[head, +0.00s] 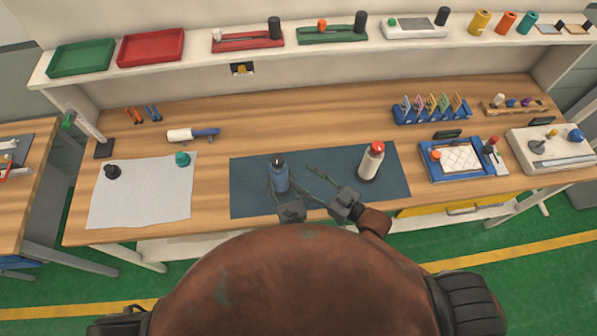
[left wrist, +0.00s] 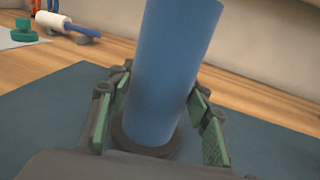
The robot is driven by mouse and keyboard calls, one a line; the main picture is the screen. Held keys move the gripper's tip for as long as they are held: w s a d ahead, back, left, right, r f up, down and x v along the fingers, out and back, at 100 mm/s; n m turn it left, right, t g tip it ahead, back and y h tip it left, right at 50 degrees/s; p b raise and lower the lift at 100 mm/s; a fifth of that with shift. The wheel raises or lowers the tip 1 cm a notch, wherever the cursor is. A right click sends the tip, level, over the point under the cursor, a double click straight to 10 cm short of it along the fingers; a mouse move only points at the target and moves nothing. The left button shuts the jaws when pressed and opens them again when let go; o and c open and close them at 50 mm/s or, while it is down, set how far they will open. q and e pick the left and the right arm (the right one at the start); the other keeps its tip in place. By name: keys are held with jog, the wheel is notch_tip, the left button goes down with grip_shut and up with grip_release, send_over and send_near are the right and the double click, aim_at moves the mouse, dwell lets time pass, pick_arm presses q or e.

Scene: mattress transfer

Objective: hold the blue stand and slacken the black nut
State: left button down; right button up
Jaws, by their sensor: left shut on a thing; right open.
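The blue stand (head: 280,180) stands upright on the dark blue mat (head: 250,205), with the black nut (head: 277,160) at its top. My left gripper (head: 279,187) is shut around the blue stand from the front. In the left wrist view the blue stand (left wrist: 170,70) rises between the green-padded fingers of my left gripper (left wrist: 158,120), its dark round base (left wrist: 148,152) below; its top is out of that view. My right gripper (head: 309,176) is open and empty, low over the mat to the right of the stand, its fingers pointing left.
A white stand with a red top (head: 371,162) stands on the mat just right of my right gripper. A white cloth (head: 140,200) with a black knob (head: 112,171) and a teal knob (head: 182,158) lies left. A blue tray (head: 470,174) is right. The table behind the mat is clear.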

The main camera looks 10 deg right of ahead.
pick_arm(q)
jog(key=shift+r, duration=0.15)
jog(key=c, duration=0.9)
grip_release()
jog(key=shift+c, duration=0.2)
